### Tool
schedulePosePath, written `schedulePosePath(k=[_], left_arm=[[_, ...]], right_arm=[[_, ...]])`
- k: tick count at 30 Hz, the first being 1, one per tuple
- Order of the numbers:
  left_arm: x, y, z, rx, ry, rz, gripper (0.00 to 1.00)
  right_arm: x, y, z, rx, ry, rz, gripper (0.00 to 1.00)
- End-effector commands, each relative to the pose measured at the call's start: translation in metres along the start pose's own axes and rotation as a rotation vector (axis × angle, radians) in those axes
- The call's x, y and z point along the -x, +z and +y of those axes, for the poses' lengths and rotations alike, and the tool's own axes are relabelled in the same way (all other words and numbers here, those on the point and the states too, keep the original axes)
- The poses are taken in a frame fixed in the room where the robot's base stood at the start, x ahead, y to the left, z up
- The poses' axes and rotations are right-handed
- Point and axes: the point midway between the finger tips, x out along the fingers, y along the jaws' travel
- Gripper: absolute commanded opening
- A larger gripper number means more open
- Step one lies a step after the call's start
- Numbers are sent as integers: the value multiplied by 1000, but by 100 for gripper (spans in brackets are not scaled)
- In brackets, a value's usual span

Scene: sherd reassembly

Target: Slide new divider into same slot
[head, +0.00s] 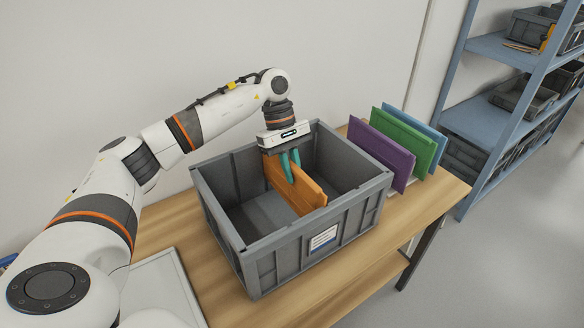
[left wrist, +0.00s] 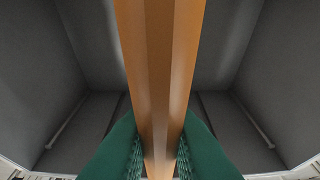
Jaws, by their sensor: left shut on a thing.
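An orange divider (head: 304,193) stands upright inside the grey crate (head: 231,229), splitting its inside into a left and a right part. My left gripper (head: 291,174) is over the crate with its green fingers pointing down, shut on the divider's upper part. In the left wrist view the orange divider (left wrist: 160,70) runs between the two green fingers (left wrist: 160,155), which press on it from both sides. Purple (head: 380,154), green (head: 404,139) and blue (head: 421,129) panels stand upright in a row right of the crate. Whether the divider's lower edge sits in a slot is hidden. My right gripper is not in view.
The crate stands on a wooden table (head: 333,292), with a white label on its front wall. A pale tray (head: 160,287) lies at the table's front left. A blue shelf rack (head: 482,121) with grey bins stands at the right.

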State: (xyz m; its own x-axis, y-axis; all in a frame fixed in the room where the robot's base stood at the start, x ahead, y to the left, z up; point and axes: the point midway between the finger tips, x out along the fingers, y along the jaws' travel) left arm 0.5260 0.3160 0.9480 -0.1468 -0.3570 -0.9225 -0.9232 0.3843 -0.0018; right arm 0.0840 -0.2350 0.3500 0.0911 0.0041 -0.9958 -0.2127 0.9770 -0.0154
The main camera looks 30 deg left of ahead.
Motion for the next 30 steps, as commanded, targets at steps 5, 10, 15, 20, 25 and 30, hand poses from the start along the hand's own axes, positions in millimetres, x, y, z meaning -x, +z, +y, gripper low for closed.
schedulePosePath(k=[5,10,15,20,25,30], left_arm=[[-8,3,0,0,0,0,0],[-15,6,0,0,0,0,0],[-21,9,0,0,0,0,0],[-27,11,0,0,0,0,0],[-33,14,0,0,0,0,0],[-39,16,0,0,0,0,0]], right_arm=[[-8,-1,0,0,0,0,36],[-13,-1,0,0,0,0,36],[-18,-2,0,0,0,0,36],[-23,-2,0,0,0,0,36],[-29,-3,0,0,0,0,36],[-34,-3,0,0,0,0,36]])
